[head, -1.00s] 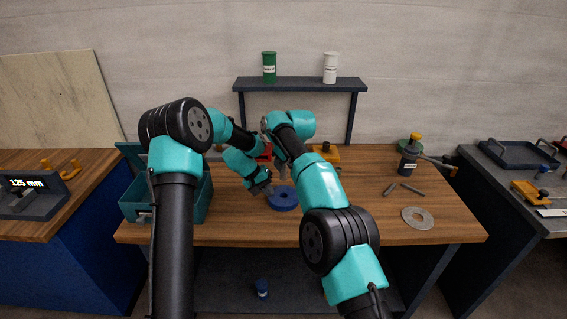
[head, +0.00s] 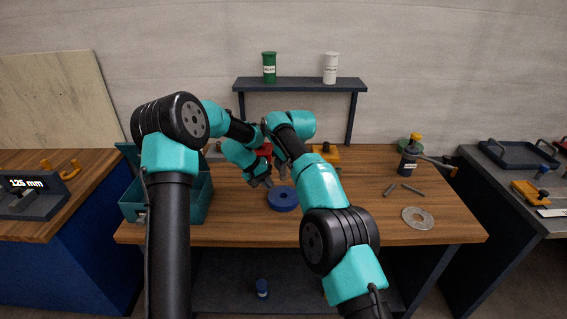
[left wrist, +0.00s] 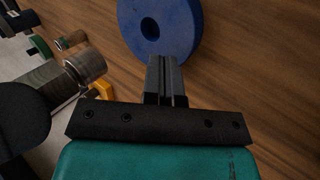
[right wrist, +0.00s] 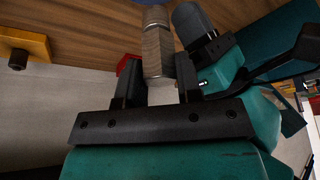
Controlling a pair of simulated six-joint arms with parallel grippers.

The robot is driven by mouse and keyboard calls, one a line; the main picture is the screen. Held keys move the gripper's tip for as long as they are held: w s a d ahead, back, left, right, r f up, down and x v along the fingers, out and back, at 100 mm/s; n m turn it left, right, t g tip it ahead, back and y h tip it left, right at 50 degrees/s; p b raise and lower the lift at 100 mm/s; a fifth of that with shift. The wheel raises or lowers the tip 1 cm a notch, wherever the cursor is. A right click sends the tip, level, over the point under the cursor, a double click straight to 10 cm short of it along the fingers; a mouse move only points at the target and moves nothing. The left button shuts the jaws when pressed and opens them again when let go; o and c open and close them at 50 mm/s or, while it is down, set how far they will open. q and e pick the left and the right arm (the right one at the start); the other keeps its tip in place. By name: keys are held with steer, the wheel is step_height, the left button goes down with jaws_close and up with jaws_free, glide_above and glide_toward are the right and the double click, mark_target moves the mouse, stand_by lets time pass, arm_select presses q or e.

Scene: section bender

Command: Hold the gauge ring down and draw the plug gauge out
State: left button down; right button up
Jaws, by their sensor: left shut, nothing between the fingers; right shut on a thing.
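The blue gauge ring (head: 283,198) lies flat on the wooden bench; its bore shows dark and empty in the left wrist view, where the ring (left wrist: 185,28) is at the top. My right gripper (right wrist: 158,85) is shut on the grey metal plug gauge (right wrist: 156,50). The plug gauge (left wrist: 85,68) also shows in the left wrist view, clear of the ring. In the head view my arms mostly hide it.
A teal open box (head: 195,203) stands at the bench's left. Two grey pins (head: 412,189), a flat washer-like disc (head: 417,218) and a dark bottle (head: 408,160) are on the right. A yellow block (head: 326,152) stands behind.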

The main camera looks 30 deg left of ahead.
arm_select(q)
steer(key=shift+r, duration=0.75)
